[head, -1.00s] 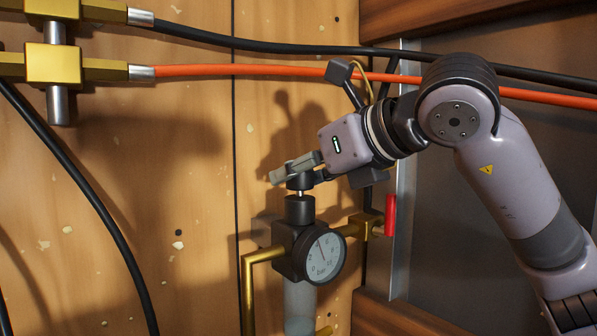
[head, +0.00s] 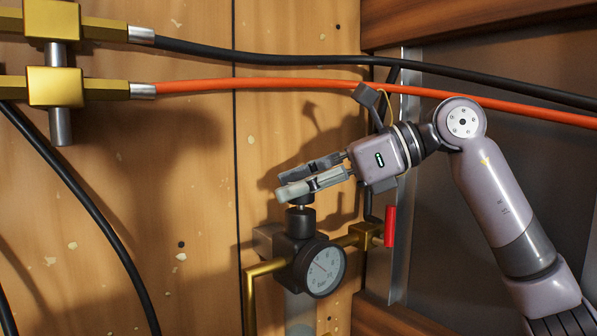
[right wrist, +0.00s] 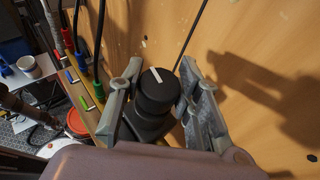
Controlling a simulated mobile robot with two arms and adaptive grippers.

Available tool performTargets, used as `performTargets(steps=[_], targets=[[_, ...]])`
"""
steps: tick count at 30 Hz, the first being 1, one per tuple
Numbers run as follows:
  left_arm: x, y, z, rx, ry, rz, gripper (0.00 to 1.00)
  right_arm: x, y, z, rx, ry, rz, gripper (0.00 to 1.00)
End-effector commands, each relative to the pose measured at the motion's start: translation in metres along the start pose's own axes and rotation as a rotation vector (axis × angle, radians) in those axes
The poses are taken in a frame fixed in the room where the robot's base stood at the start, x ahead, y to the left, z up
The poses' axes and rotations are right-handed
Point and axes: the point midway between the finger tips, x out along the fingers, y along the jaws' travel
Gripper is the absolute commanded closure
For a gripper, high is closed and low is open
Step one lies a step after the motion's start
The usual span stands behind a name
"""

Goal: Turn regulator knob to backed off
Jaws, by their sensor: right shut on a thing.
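The regulator stands before the wooden wall, with a dark body and a round white-faced gauge (head: 325,271). Its black knob (head: 302,199) is at the top, mostly hidden by the fingers in the head view. In the right wrist view, the round knob (right wrist: 157,91) shows a white mark on its top, tilted up and to the left. My right gripper (head: 286,188) is shut on the knob, one finger on each side. The gauge needle points up and left. My left gripper is not in view.
A brass pipe (head: 251,300) and a brass fitting with a red handle (head: 390,226) flank the regulator. Orange (head: 270,85) and black hoses run across above. A brass manifold (head: 55,86) is at upper left.

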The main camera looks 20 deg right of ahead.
Motion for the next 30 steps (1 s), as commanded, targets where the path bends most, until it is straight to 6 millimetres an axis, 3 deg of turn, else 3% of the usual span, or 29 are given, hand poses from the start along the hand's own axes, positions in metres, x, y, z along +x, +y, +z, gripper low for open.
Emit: performTargets(steps=[1,15,30], targets=[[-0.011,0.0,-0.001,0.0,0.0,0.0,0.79,-0.002,-0.002,0.005,-0.008,-0.003,0.042,0.96],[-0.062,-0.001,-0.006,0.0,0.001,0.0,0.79,-0.002,0.0,0.006,-0.182,-0.004,0.454,0.96],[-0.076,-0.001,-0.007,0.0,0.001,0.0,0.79,-0.002,0.0,0.002,-0.323,-0.001,0.778,0.96]])
